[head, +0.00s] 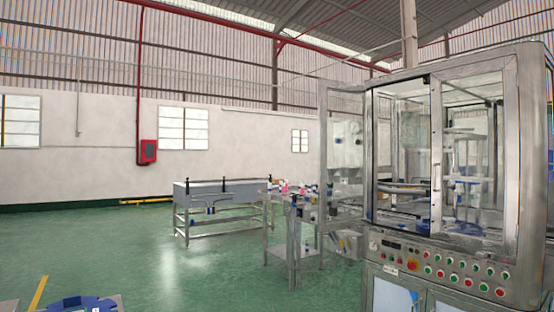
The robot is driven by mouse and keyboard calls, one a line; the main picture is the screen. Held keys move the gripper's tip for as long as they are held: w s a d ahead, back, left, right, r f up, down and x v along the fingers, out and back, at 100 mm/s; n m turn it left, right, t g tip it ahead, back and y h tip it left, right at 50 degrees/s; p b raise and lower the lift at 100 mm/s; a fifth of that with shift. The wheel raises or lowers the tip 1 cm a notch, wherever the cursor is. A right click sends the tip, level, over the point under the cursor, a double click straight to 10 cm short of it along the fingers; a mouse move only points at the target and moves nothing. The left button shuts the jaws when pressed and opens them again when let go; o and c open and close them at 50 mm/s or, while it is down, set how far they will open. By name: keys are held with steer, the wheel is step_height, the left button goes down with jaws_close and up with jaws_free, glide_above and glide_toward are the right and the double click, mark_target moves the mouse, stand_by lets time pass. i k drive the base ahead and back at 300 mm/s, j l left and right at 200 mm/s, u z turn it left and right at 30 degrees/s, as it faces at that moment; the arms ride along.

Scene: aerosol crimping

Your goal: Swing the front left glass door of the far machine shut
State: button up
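The far machine (400,243) stands at the right of the head view, a metal-framed cabinet with glass panels and a button panel below. Its front left glass door (345,135) stands open, swung out to the left of the cabinet. Through its glass, parts behind show. The left front opening beside it is uncovered, with machinery visible inside. The right front door (471,160), with a vertical handle on its left side, appears shut. My gripper is not in view.
A control panel (440,268) with red and green buttons runs under the doors. A small metal table (292,250) and conveyor parts stand left of the machine, near the open door. A long metal bench (222,192) stands farther back. Green floor at the left is mostly clear.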

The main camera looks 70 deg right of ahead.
mark_target(324, 85)
steer(key=k, duration=0.6)
steer(key=l+z, duration=0.1)
steer(key=z, duration=2.5)
steer(key=i+l, duration=0.2)
steer(key=i, duration=0.35)
steer(key=i+l, duration=0.15)
steer(key=i, duration=0.4)
steer(key=i+u, duration=0.45)
steer(key=i+l+u, duration=0.1)
steer(key=i+u, duration=0.65)
steer(key=i, duration=0.3)
steer(key=i+u, duration=0.3)
steer(key=i, duration=0.3)
steer(key=i+u, duration=0.1)
steer(key=i, duration=1.15)
steer(key=i+j+z, duration=0.15)
steer(key=i+z, duration=0.35)
steer(key=i, duration=0.7)
